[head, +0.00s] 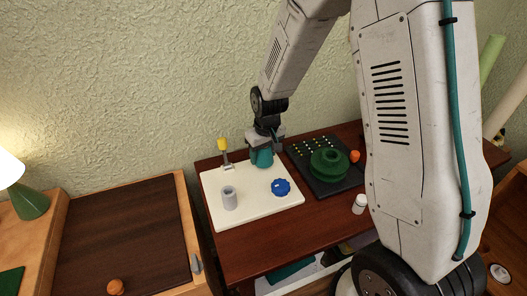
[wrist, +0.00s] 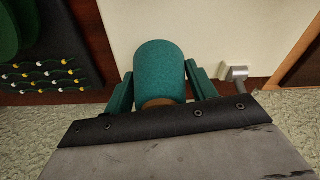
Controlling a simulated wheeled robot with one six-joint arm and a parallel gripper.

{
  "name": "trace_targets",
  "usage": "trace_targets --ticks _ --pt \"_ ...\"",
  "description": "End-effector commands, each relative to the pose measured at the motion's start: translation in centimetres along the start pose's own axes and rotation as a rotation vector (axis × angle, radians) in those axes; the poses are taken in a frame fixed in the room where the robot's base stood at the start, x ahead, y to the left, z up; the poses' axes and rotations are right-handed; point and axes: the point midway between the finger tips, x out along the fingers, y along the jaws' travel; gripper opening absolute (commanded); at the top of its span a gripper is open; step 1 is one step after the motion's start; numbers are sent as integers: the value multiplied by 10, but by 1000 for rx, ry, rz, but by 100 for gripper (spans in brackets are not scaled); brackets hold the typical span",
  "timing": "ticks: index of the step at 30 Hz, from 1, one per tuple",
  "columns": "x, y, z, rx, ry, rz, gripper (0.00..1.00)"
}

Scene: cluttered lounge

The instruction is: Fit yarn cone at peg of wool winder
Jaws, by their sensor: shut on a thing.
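My gripper (head: 263,152) is shut on a teal yarn cone (wrist: 160,68). In the wrist view a finger stands on each side of the cone, and a brown band shows at its near end. In the head view the gripper and cone are over the back right part of a white board (head: 245,212), which seems to be the wool winder. The board carries a grey hollow cylinder (head: 229,198), a blue scalloped knob (head: 281,187) and a yellow-topped upright (head: 223,146). I cannot tell which part is the peg. The cone's underside is hidden.
A dark board (head: 325,193) with a green stepped round piece (head: 329,164) and small pins lies right of the white board. An orange ball (head: 355,156) and a white jar (head: 359,204) are near it. The textured wall (head: 130,90) rises behind the table.

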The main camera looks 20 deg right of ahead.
Motion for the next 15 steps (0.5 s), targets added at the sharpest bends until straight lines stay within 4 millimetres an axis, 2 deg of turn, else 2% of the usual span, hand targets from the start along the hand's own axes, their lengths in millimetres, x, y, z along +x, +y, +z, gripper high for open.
trace_targets --ticks 15 --pt "13 0 2 0 0 0 31"
